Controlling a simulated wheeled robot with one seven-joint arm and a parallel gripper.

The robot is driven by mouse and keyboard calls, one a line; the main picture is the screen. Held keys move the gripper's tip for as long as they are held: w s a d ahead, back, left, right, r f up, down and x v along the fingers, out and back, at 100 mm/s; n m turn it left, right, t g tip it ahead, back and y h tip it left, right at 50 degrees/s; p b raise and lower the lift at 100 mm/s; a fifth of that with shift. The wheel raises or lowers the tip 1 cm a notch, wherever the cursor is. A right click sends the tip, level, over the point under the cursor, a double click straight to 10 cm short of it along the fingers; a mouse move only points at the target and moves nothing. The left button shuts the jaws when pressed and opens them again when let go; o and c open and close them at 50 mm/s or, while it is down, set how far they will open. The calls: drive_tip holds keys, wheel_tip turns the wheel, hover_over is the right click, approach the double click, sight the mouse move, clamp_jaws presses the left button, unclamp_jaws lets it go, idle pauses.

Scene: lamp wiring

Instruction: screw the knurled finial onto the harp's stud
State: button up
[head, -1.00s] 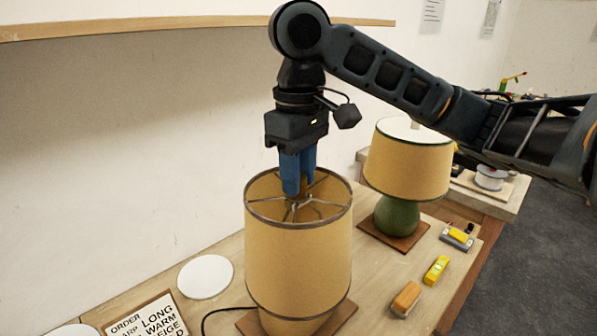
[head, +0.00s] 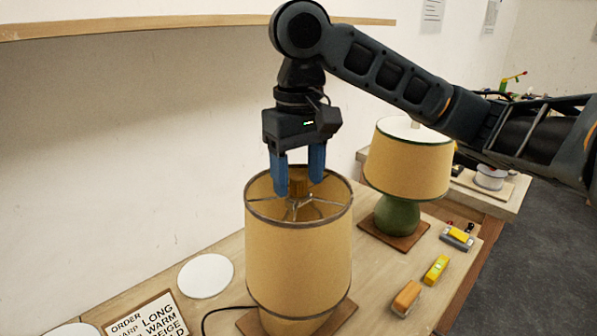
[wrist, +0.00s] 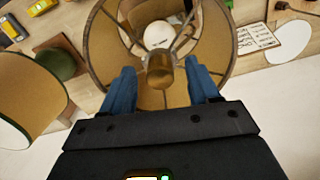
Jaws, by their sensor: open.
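The knurled brass finial (head: 299,187) stands upright at the centre of the shade's spoked ring, on top of the harp. It also shows in the wrist view (wrist: 160,70), between my fingers. The tan shade (head: 298,255) sits on the near lamp; the stud under the finial is hidden. My gripper (head: 299,180) points down over the shade's top opening. Its blue fingers are open, one on each side of the finial and apart from it. In the wrist view a white bulb (wrist: 158,35) shows inside the shade.
A second lamp with a green base (head: 399,215) stands behind to the right. An orange-topped block (head: 407,297) and a yellow tool (head: 436,270) lie at the right. A white disc (head: 206,276) and an order sign (head: 148,322) are at the left.

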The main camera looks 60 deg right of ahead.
sight(300, 176)
drive_tip(key=shift+o, duration=1.3)
wheel_tip(300, 176, up, 8)
drive_tip(key=shift+f, duration=0.1)
drive_tip(key=shift+s, duration=0.1)
